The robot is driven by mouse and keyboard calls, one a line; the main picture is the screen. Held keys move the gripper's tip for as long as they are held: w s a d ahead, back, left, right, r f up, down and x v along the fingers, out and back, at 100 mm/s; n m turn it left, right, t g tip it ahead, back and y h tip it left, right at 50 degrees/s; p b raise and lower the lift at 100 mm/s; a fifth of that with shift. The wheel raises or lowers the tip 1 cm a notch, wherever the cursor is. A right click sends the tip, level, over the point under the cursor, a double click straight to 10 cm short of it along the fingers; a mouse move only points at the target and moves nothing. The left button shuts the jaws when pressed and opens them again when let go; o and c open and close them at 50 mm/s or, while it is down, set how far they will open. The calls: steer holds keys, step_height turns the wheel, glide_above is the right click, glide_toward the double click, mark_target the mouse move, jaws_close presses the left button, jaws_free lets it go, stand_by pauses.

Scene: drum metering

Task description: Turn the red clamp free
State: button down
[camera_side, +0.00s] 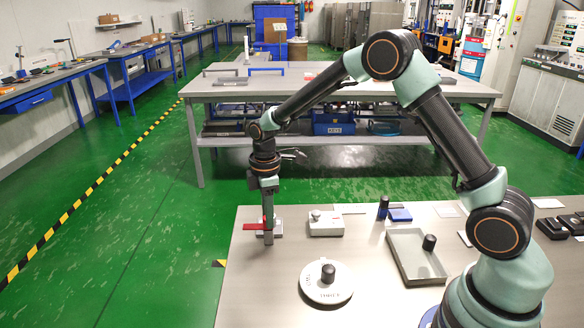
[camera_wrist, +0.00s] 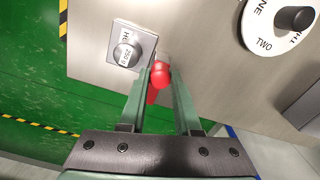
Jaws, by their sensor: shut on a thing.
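The red clamp (camera_wrist: 160,74) sits between the two fingers of my gripper (camera_wrist: 161,82) in the wrist view, with its rounded head near the fingertips and its narrow lever reaching back between them. My gripper is shut on it. In the side view, the red clamp (camera_side: 252,226) shows as a flat red bar to the left of my gripper (camera_side: 268,238), which points straight down over the left end of the bench. The fingers hide part of the clamp and its small grey mount there.
A white dial (camera_side: 318,293) with a black knob lies at the front. A grey box (camera_side: 326,228) and an empty-floored tray (camera_side: 408,262) holding a dark knob stand to the right.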

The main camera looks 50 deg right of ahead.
steer(key=shift+r, duration=0.15)
steer(key=c, duration=0.6)
jaws_free()
step_height(320, 180, up, 12)
steer(key=s+d+r+m+t, duration=0.1)
steer(key=s+r+m+t, duration=0.2)
steer(key=s+r+m, duration=0.45)
steer(key=s+m+t, duration=0.1)
steer(key=s, duration=0.2)
steer(key=s+m, duration=0.2)
steer(key=s, duration=0.2)
steer(key=s+d+f+m+t, duration=0.1)
steer(key=s, duration=0.3)
steer(key=shift+s+m+t, duration=0.2)
steer(key=shift+m+t, duration=0.1)
steer(key=shift+m, duration=0.05)
